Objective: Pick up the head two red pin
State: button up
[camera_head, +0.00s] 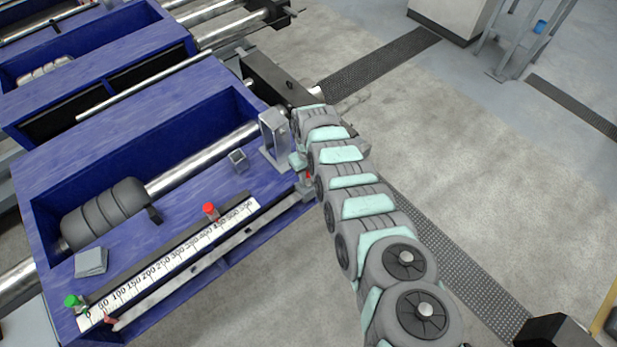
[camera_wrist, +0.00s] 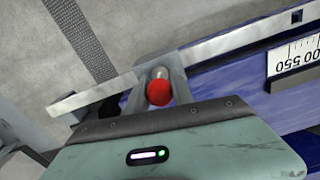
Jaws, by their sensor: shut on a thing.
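My gripper (camera_wrist: 159,74) is shut on a red pin (camera_wrist: 159,92), with the pin's round red head and part of its metal shank showing between the fingers. In the head view, my gripper (camera_head: 306,182) is at the right end of the blue table's front edge, just beyond the high end of the scale. A small bit of the held red pin (camera_head: 308,176) shows there; the rest is hidden by my arm. I cannot tell whether the pin's lower end still touches anything.
Another red pin (camera_head: 210,210) stands by the white scale (camera_head: 170,262), and a green pin (camera_head: 73,301) stands at its low end. A grey upright bracket (camera_head: 274,140) is close to my gripper. A dark roller (camera_head: 105,213) lies in the blue frame.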

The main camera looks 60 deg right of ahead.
grip_shut()
